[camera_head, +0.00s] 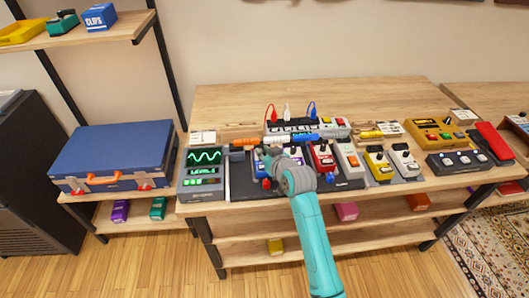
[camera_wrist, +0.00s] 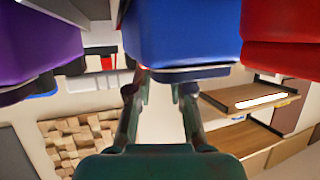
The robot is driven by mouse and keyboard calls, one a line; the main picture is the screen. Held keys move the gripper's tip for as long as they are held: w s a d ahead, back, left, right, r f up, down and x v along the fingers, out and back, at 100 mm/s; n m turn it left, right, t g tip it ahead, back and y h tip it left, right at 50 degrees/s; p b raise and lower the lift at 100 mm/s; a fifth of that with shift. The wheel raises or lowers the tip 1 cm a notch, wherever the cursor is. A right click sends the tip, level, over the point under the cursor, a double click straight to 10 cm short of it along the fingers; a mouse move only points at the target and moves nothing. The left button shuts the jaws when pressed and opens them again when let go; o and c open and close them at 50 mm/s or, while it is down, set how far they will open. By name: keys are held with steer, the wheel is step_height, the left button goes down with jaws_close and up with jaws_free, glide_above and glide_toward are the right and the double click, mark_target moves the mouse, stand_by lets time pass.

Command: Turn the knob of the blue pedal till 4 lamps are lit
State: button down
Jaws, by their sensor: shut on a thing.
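The blue pedal (camera_wrist: 180,32) fills the top middle of the wrist view, between a purple pedal (camera_wrist: 38,42) and a red pedal (camera_wrist: 282,28). My gripper (camera_wrist: 162,78) reaches the blue pedal's edge, its two fingers a little apart. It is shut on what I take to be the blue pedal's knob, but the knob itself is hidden. In the head view my wrist and arm cover most of the blue pedal and hide my fingertips. The red pedal (camera_head: 320,156) shows just right of my wrist. I cannot make out the lamps or count lit ones.
A grey device with a green wave screen (camera_head: 204,158) stands left of the pedals. A power strip (camera_head: 292,126) with plugs lies behind them. Yellow pedals (camera_head: 378,163) and others crowd the right. A blue case (camera_head: 113,152) lies far left. The table's back (camera_head: 225,98) is clear.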

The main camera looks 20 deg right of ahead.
steer(key=shift+a+m+g+h, duration=0.15)
steer(key=shift+m+g+h, duration=0.1)
steer(key=shift+m+h, duration=1)
steer(key=shift+a+m+g+h, duration=0.1)
steer(key=shift+m+g+h, duration=0.15)
steer(key=shift+m+h, duration=0.95)
steer(key=shift+h, duration=0.35)
steer(key=c, duration=1)
jaws_free()
steer(key=shift+c, duration=0.2)
steer(key=v, duration=1.2)
steer(key=shift+w+r, duration=0.1)
